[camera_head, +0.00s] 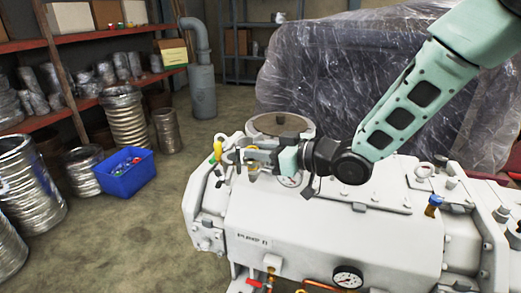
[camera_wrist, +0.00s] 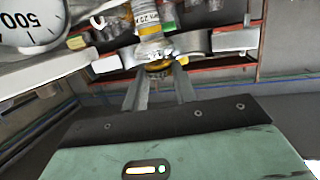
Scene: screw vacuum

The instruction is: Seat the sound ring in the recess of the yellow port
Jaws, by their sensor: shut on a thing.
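My gripper (camera_head: 243,157) is at the left end of the white pump housing, with its fingers pointing left. In the wrist view my gripper (camera_wrist: 160,78) is shut on a small, dark gold, ring-like piece (camera_wrist: 159,70), which looks like the sound ring. A yellow fitting (camera_head: 218,149) stands at the housing's left end, just beyond the fingertips. In the wrist view a yellow-and-white labelled part (camera_wrist: 148,22) lies straight ahead of the held piece. The fingers hide part of the held piece. I cannot tell whether it touches the yellow part, and no recess is clearly visible.
The white pump housing (camera_head: 300,230) fills the foreground. A dial gauge (camera_wrist: 35,25) is close on the left in the wrist view. A front gauge (camera_head: 347,277) and a blue-and-brass fitting (camera_head: 433,205) stick out. A blue bin (camera_head: 125,174) stands on the floor at left.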

